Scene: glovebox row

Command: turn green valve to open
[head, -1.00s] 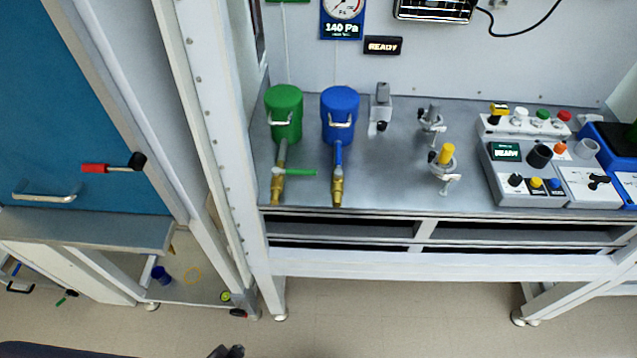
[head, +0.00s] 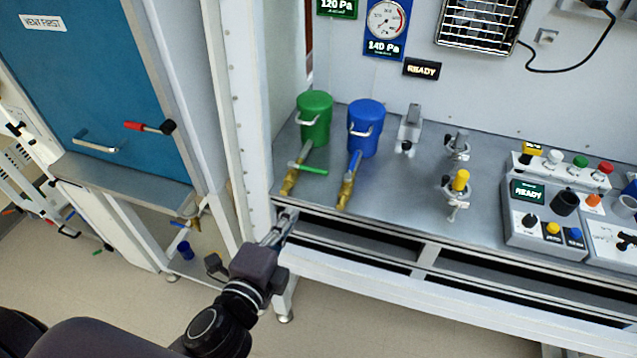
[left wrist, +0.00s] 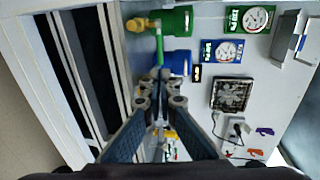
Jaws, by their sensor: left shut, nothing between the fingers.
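The green valve handle (head: 308,168) lies crosswise over the brass fitting (head: 289,182) below the green canister (head: 315,118). In the left wrist view, the green handle (left wrist: 159,48) is beside the green canister (left wrist: 178,20). The blue valve handle (head: 355,161) lies along its own pipe, below the blue canister (head: 366,125). My left gripper (head: 290,213) is shut and empty at the bench's front edge, just below the brass fitting and apart from the green handle. Its closed fingers fill the middle of the left wrist view (left wrist: 160,98). My right gripper is not in view.
A white frame post (head: 238,120) stands left of the valves. Yellow-topped fitting (head: 460,182) and control boxes (head: 545,225) stand to the right on the bench (head: 400,190). Open shelf slots run under the bench's front edge.

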